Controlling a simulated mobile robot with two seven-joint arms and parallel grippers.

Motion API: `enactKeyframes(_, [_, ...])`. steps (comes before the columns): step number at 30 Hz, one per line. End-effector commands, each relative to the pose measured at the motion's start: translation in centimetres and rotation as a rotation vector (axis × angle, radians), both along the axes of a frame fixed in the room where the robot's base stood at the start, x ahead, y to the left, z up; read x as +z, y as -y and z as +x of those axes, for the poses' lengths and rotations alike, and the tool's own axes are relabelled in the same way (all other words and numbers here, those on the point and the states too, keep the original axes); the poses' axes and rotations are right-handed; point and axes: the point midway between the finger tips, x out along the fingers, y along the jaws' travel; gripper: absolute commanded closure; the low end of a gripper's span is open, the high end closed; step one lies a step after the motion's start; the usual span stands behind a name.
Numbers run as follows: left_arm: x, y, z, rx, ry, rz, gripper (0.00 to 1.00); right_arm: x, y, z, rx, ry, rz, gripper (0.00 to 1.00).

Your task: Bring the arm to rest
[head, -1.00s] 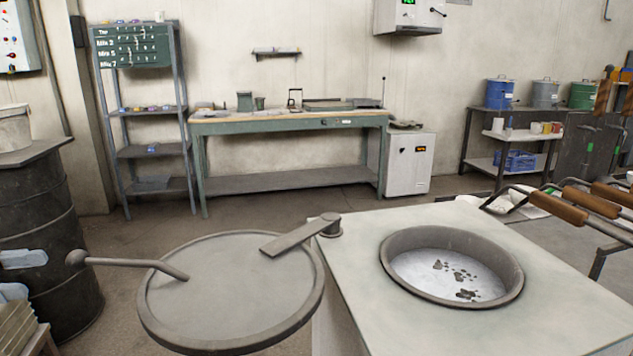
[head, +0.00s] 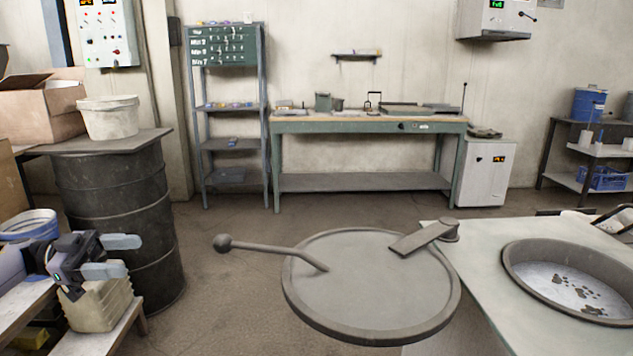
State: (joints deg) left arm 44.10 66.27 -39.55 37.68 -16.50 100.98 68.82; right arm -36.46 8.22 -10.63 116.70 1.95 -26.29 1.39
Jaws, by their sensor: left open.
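My left gripper (head: 116,256) is at the lower left in the head view. Its two pale fingers are apart with nothing between them. It shows in front of the dark drum and above a beige canister, clear of the furnace lid. The round grey lid (head: 372,290) is swung out to the left of the furnace top, its ball-ended handle (head: 262,248) pointing left. The furnace (head: 480,262) has an open round crucible (head: 568,278) with bright metal and dark flecks on its surface. My right gripper is out of view.
A dark drum (head: 118,215) bearing a white bucket (head: 108,118) stands at the left. A low bench (head: 20,305) with a beige canister (head: 98,303) is at the lower left. A green workbench (head: 368,127) stands along the back wall. The floor between is clear.

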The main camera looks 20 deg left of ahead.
Motion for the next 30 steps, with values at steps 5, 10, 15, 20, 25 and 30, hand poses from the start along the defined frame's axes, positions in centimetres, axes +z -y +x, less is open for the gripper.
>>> enactKeyframes(5, [-4.8, 7.3, 3.8, 0.048, 0.041, -0.055, 0.36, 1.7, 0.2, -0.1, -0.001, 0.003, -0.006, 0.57])
enactKeyframes(10, [-9.6, 14.8, 5.4, 0.163, 0.066, -0.109, 0.36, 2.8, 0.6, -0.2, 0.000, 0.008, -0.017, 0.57])
enactKeyframes(15, [-13.7, 21.8, 4.8, 0.335, 0.037, -0.142, 0.36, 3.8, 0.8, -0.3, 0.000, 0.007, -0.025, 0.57])
enactKeyframes(20, [-16.7, 26.7, 2.5, 0.519, -0.048, -0.132, 0.36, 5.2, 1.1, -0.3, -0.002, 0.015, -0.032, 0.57])
enactKeyframes(25, [-19.1, 30.1, -1.4, 0.708, -0.194, -0.066, 0.36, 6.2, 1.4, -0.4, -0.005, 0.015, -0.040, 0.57])
enactKeyframes(30, [-20.8, 31.8, -6.7, 0.862, -0.388, 0.049, 0.36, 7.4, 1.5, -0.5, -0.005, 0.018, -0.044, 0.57])
